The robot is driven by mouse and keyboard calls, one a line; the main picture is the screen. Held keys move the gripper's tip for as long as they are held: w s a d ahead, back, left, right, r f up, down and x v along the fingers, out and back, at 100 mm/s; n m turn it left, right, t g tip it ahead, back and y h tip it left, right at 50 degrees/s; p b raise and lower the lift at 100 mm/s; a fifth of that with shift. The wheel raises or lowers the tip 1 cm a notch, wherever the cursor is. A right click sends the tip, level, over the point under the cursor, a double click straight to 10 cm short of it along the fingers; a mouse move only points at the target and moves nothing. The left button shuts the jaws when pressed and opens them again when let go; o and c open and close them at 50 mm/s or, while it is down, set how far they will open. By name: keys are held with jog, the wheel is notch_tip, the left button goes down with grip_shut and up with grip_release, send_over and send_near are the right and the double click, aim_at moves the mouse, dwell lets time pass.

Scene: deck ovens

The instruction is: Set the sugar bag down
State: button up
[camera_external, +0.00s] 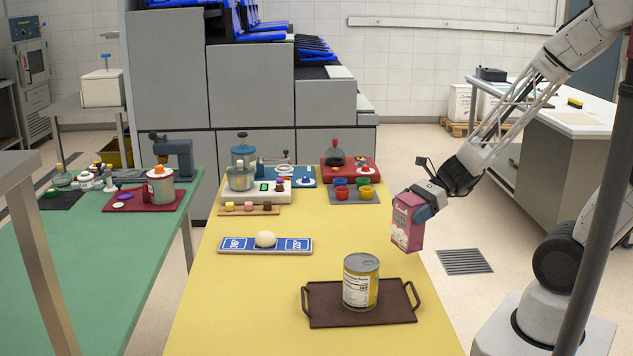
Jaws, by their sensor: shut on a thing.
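The sugar bag (406,228) is a pink upright pack with pale lettering, near the right edge of the yellow table (215,315). My gripper (424,207) is shut on its upper part, coming from the upper right. The bag's right side is partly covered by my gripper. I cannot tell whether its bottom touches the table or hangs just above it or beside the edge.
A brown tray (322,308) with handles holds a yellow can (357,285) in front of the bag. A green table (95,260) stands at left.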

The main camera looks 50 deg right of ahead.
jog(key=w+a, duration=0.2)
jog(key=w, duration=0.5)
jog(key=w+a+f, duration=0.1)
jog(key=w+a, duration=0.1)
jog(key=w, duration=0.4)
jog(key=shift+w+a+f, duration=0.15)
jog(key=shift+w+a, duration=0.2)
jog(key=shift+w, duration=0.05)
jog(key=shift+f, duration=1.8)
jog(key=shift+f, duration=0.1)
jog(key=o, duration=1.3)
jog(key=shift+o, duration=0.2)
jog(key=shift+d, duration=0.1)
jog(key=v, duration=1.2)
jog(key=shift+s, duration=0.1)
